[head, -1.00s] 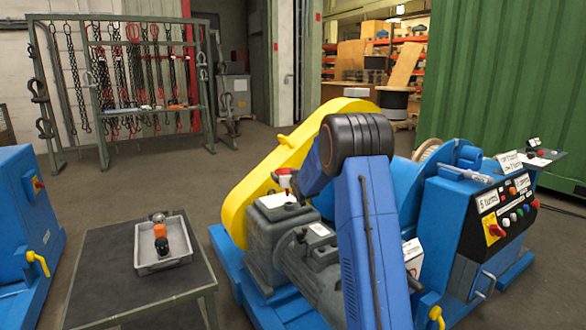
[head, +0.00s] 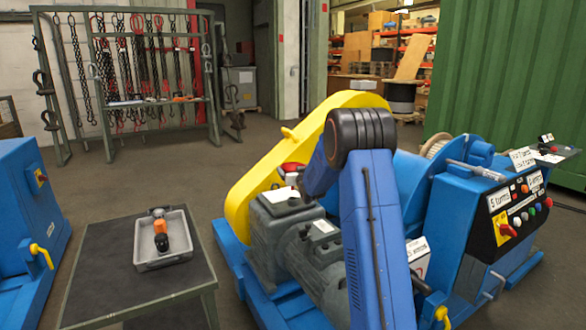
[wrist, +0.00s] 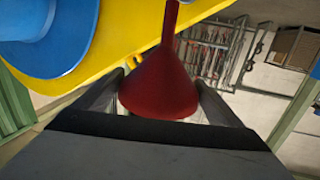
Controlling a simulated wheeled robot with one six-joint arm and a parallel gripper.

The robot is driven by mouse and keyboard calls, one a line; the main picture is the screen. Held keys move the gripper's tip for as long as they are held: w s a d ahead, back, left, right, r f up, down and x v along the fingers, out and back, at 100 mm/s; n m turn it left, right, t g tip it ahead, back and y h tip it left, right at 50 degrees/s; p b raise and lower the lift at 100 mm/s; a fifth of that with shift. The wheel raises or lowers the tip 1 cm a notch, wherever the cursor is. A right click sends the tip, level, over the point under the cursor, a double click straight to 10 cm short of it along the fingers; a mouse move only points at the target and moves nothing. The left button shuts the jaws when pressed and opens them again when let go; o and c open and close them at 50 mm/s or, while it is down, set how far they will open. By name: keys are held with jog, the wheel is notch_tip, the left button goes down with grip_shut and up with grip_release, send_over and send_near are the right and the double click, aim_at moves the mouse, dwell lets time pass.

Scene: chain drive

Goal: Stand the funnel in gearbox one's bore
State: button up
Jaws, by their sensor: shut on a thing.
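The funnel (wrist: 160,82) is dark red in the wrist view, with its wide cone between the fingers of my gripper (wrist: 158,95) and its narrow stem running out at the top edge. My gripper is shut on the cone. In the head view a bit of red funnel (head: 292,167) shows just behind the top of the grey gearbox (head: 275,232), beside the yellow guard. My own arm hides most of the gripper there. The gearbox has a white label on top. I cannot make out its bore, or whether the funnel touches the gearbox.
The yellow chain guard (head: 243,205) rises close behind the gearbox. A blue drum and control panel (head: 517,212) stand to the right. A dark table (head: 100,285) at the left carries a grey tray (head: 150,264) holding an orange-and-black item. Floor is open behind the table.

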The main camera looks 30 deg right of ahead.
jog(key=shift+f, duration=3.45)
jog(key=shift+f, duration=0.25)
jog(key=o, duration=0.8)
jog(key=shift+o, duration=0.2)
jog(key=v, duration=0.8)
jog(key=shift+s+f, duration=0.2)
jog(key=shift+w+r, duration=0.1)
jog(key=shift+w, duration=0.1)
